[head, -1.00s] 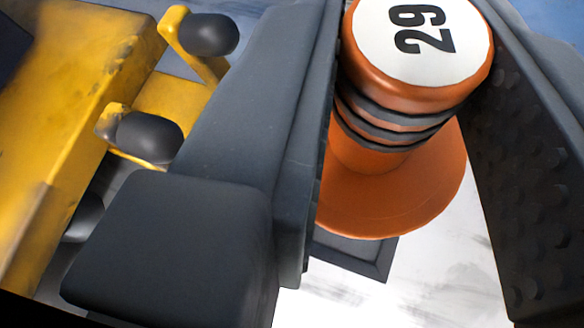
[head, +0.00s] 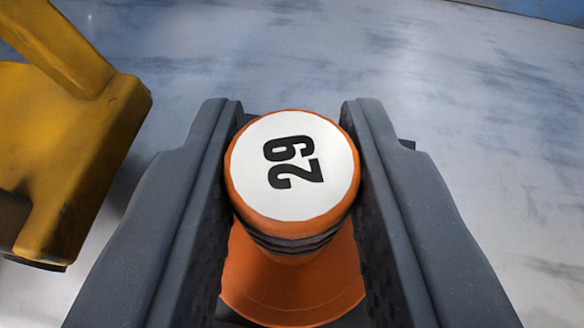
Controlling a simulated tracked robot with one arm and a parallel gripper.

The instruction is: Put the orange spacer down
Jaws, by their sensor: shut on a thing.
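The orange spacer (head: 293,285) has a round white top marked 29, dark bands around its neck and a wide orange flange below. It sits between the two dark grey fingers of my gripper (head: 294,170), which is shut on it. The spacer's underside is hidden, so I cannot tell whether it touches anything below. A small dark part shows under the flange at the bottom edge.
A yellow machine part (head: 75,150) stands at the left, close to my left finger. The pale grey, scuffed floor (head: 470,110) is clear ahead and to the right. A blue strip (head: 550,8) shows at the top right.

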